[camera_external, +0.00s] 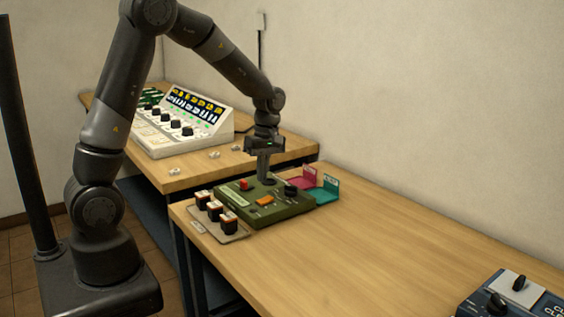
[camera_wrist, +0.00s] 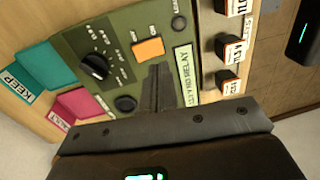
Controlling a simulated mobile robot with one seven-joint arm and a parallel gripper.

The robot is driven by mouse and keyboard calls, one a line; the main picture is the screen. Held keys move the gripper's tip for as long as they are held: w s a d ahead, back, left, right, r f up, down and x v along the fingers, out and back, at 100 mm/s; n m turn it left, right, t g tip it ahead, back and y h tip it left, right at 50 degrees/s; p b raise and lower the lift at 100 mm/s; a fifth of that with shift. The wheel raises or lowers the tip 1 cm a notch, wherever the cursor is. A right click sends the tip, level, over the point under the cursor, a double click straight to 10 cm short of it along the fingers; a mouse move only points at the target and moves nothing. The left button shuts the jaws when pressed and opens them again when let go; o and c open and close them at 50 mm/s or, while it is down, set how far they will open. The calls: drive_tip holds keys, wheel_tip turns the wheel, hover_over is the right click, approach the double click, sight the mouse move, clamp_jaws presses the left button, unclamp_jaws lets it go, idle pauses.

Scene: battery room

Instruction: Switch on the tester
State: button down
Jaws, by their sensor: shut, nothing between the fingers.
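The tester, a green box (camera_external: 250,208), stands on the near wooden table; its panel (camera_wrist: 130,20) fills much of the wrist view. It carries an orange rocker switch (camera_external: 264,201), also in the wrist view (camera_wrist: 147,48), with small markings beside it. A black dial (camera_wrist: 95,66) and a round black part (camera_wrist: 125,103) sit on the panel. A red button (camera_external: 243,185) shows in the external view only. My gripper (camera_external: 264,181) points down over the tester's back part, fingers (camera_wrist: 158,80) shut and empty, beside the orange switch. I cannot tell whether the fingertips touch the panel.
Several black-and-orange blocks (camera_external: 215,210) stand on a pad left of the tester. A pink tray (camera_external: 304,176) and a teal tray (camera_external: 326,190), labelled KEEP, lie behind it. A white console (camera_external: 183,122) is on the far table. A blue device (camera_external: 515,296) sits front right; the table between is clear.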

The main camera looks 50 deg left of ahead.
wheel_tip(320, 180, up, 8)
drive_tip(key=s, duration=0.1)
drive_tip(key=shift+r, duration=0.2)
idle(0.3)
drive_tip(key=s+d+r+m+t, duration=0.1)
drive_tip(key=s+r+m+t, duration=0.2)
drive_tip(key=s+m, duration=0.6)
drive_tip(key=s+d+r+m+t, duration=0.2)
drive_tip(key=s+r+m+t, duration=0.2)
drive_tip(key=s+m, duration=0.5)
drive_tip(key=s+r, duration=0.2)
drive_tip(key=s, duration=0.1)
drive_tip(key=shift+s+d+r, duration=0.15)
drive_tip(key=shift+d+r, duration=0.1)
drive_tip(key=shift+r, duration=0.05)
idle(2.0)
